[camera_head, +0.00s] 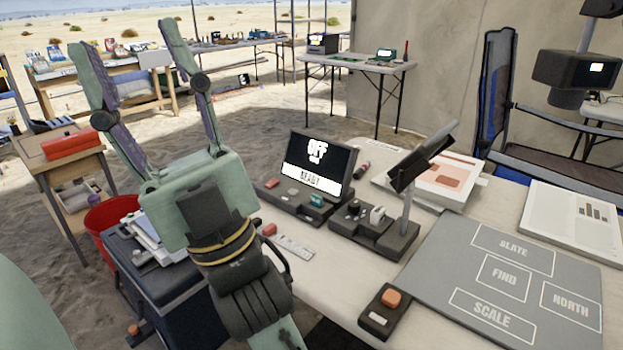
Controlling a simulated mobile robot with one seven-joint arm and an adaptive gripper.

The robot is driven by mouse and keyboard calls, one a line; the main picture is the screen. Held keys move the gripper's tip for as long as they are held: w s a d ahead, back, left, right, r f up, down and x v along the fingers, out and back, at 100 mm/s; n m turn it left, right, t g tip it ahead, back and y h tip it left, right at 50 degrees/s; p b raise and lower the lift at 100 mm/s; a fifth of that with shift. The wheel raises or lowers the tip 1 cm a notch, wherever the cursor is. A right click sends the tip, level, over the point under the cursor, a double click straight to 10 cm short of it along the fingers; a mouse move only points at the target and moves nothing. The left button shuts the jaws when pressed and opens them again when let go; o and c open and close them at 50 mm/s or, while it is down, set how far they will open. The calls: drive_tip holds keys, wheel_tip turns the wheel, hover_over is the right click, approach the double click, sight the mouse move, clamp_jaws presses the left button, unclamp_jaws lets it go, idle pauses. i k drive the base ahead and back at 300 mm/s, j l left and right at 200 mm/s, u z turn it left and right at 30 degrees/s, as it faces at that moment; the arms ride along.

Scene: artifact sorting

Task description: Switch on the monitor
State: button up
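The monitor (319,163) stands on the near table, a dark screen on a dark base. Its screen reads "OFF" in large white letters, a small unclear line below, and "READY" on a white band. Its base (290,203) carries a red, a pale and a teal control. My gripper (132,40) is at the left, in front of and left of the monitor, fingers pointing up and spread wide apart. It is open, with nothing between the fingers, and away from the monitor. My wrist is close to the table's left edge.
A stand with a tilted dark panel (420,160) is right of the monitor. A box with an orange button (391,298) sits at the front. A grey mat (440,262) marked SLATE, FIND, NORTH and SCALE covers the right. A red bucket (108,214) stands at left.

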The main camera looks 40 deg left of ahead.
sight(271, 184)
drive_tip(key=u, duration=1.3)
drive_tip(key=i+j+z, duration=0.1)
drive_tip(key=i+j, duration=0.1)
drive_tip(key=i, duration=0.1)
